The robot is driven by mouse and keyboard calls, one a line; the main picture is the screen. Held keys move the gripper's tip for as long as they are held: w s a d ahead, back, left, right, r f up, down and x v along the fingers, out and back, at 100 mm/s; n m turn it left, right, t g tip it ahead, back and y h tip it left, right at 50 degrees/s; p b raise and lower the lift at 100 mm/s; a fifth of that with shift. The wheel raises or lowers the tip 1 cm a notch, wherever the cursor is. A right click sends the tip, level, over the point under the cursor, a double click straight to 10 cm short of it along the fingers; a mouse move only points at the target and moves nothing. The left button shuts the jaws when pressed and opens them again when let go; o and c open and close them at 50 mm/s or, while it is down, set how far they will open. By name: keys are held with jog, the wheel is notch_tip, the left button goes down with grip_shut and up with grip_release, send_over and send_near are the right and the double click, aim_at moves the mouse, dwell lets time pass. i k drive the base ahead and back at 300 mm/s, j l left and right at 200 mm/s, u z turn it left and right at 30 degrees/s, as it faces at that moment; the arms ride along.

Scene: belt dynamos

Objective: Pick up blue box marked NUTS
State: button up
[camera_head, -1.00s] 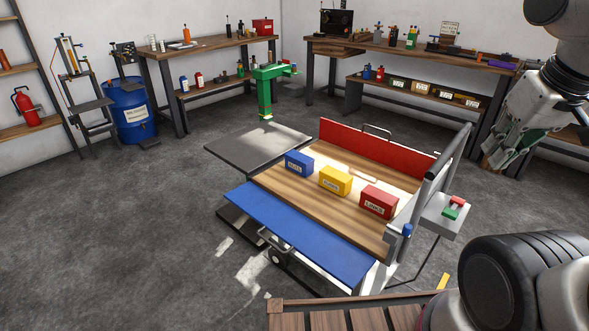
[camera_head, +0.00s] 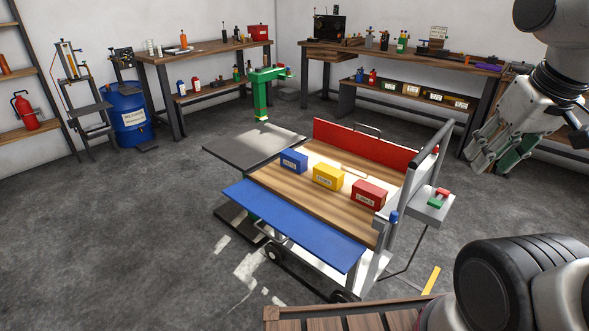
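The blue box (camera_head: 294,161) with a white label stands on the wooden top of the cart (camera_head: 275,184), the leftmost of three boxes in a row. Its label is small but seems to read NUTS. A yellow box (camera_head: 328,177) stands to its right, and a red box (camera_head: 369,194) stands right of that. My gripper (camera_head: 492,164) hangs at the upper right, well to the right of the cart and away from the boxes. It points down and seems empty; the gap between its fingers is not clear.
The cart has a blue front flap (camera_head: 295,225), a red back panel (camera_head: 364,146) and a grey side shelf (camera_head: 255,146). A metal rail rises at its right. A slatted wooden surface (camera_head: 345,322) is at the bottom. Grey floor lies open at the left.

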aim_at(296, 161)
jog(key=k+z, duration=0.2)
jog(key=z, duration=0.25)
jog(key=k+l+z, duration=0.1)
jog(key=z, duration=0.35)
jog(key=j+z, duration=0.3)
jog(key=j, duration=0.4)
jog(key=j+z, duration=0.3)
jog(key=j, duration=0.45)
jog(key=i+j, duration=0.1)
jog(key=j, duration=3.6)
jog(key=i, duration=0.05)
